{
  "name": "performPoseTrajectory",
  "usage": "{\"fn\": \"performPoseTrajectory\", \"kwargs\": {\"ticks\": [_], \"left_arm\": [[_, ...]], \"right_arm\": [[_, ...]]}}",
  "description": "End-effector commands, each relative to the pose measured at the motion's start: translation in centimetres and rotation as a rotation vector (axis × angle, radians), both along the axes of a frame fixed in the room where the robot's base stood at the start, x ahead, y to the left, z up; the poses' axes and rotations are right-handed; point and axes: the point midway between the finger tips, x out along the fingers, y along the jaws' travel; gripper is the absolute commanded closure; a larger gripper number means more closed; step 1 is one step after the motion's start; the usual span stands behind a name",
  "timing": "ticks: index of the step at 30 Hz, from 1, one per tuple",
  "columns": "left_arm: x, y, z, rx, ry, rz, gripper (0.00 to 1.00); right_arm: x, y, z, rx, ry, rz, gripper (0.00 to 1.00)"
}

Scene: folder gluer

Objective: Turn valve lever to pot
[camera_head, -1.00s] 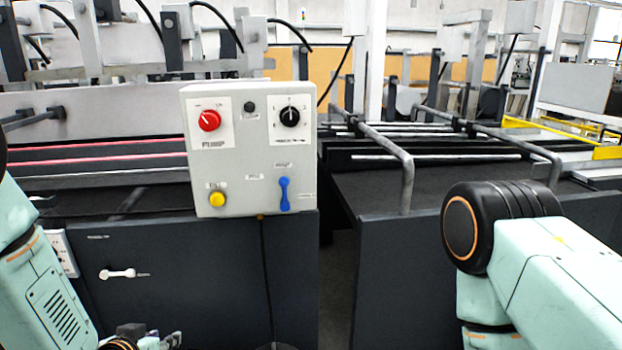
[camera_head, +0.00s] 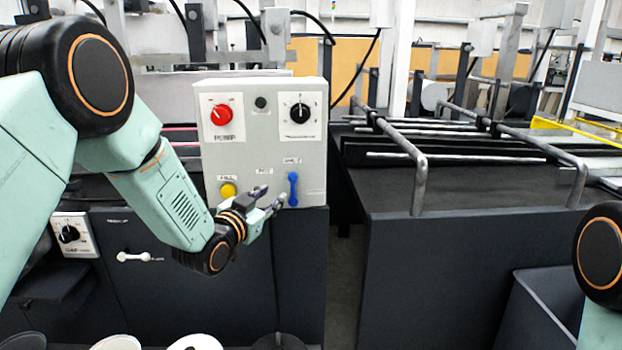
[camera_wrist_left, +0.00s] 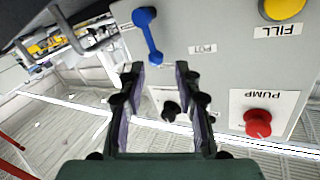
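The blue valve lever (camera_head: 293,189) stands upright at the lower right of the grey control box (camera_head: 262,150), below a small label. A "POT" label sits to its left. My left gripper (camera_head: 270,197) is open and empty in front of the box, just left of the lever. In the left wrist view the picture is upside down; the blue lever (camera_wrist_left: 148,35) lies just beyond and left of the open fingers (camera_wrist_left: 160,75), apart from them. My right gripper is out of view; only part of my right arm shows at the right edge.
The box also carries a red pump knob (camera_head: 222,115), a black selector (camera_head: 299,111) and a yellow fill button (camera_head: 228,190) close to my left gripper. A white lever (camera_head: 138,257) is on the dark panel below. A metal rail (camera_head: 419,185) stands to the right.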

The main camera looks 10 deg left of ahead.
Motion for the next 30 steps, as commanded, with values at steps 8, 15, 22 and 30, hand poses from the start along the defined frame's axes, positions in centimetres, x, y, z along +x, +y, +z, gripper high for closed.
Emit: {"fn": "performPoseTrajectory", "kwargs": {"ticks": [8,15,22,30], "left_arm": [[0.7,0.4,1.2,0.048,-0.062,-0.007,0.67],[3.9,0.0,1.1,0.048,-0.06,-0.006,0.67],[6.6,-0.7,1.1,0.045,-0.06,-0.006,0.67],[7.7,-1.2,1.2,0.044,-0.058,-0.008,0.67]], "right_arm": [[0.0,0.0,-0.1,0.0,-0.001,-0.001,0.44],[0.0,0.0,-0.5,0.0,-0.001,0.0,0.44],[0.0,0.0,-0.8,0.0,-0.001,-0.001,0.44],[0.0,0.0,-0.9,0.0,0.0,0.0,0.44]]}}
